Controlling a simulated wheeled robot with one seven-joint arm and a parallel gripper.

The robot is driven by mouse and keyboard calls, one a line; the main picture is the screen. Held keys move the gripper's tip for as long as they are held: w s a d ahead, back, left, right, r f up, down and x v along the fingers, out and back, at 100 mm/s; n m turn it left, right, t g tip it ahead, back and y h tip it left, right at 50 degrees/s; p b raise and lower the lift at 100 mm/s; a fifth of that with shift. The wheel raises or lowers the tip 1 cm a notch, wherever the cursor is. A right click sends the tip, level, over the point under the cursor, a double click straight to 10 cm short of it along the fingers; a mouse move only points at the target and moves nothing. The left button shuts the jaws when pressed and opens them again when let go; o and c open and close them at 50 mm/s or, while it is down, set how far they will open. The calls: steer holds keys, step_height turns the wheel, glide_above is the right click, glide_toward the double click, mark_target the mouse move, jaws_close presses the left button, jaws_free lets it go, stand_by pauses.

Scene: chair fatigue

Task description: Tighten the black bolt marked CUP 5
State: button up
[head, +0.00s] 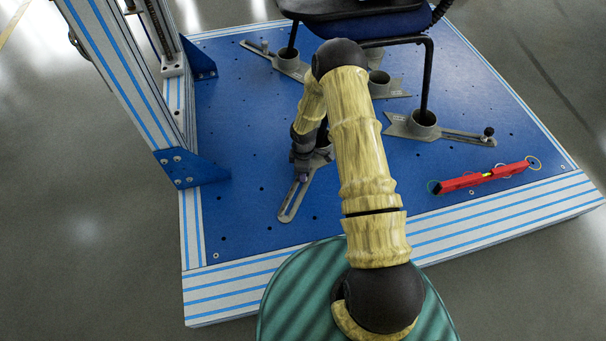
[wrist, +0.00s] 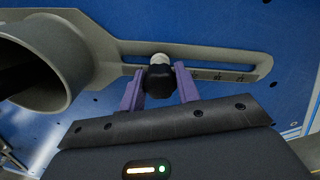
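The black bolt (wrist: 159,79) has a dark knob over a pale collar. It stands at the slot of a grey slotted bracket (wrist: 105,47) in the wrist view. My gripper (wrist: 160,80) has its two purple fingers on either side of the knob, and the knob fills the gap between them. In the head view my gripper (head: 302,177) is low over the slotted arm of the front-left bracket (head: 291,202), and the bolt is hidden there. Small marks on the bracket are too small to read, so I cannot confirm CUP 5.
A chair (head: 362,22) stands with its legs in grey cups on the blue platform (head: 245,165). Another bracket with a cup (head: 424,124) and its own bolt (head: 488,132) is at the right. A red level (head: 484,177) lies near the front edge. A striped upright frame rises at left.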

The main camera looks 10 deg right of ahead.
steer(key=c, duration=0.4)
steer(key=m+p, duration=0.1)
steer(key=m, duration=0.1)
steer(key=shift+r+m, duration=0.1)
steer(key=shift+m, duration=0.9)
steer(key=m+p, duration=0.1)
steer(key=m, duration=0.1)
steer(key=shift+m, duration=1)
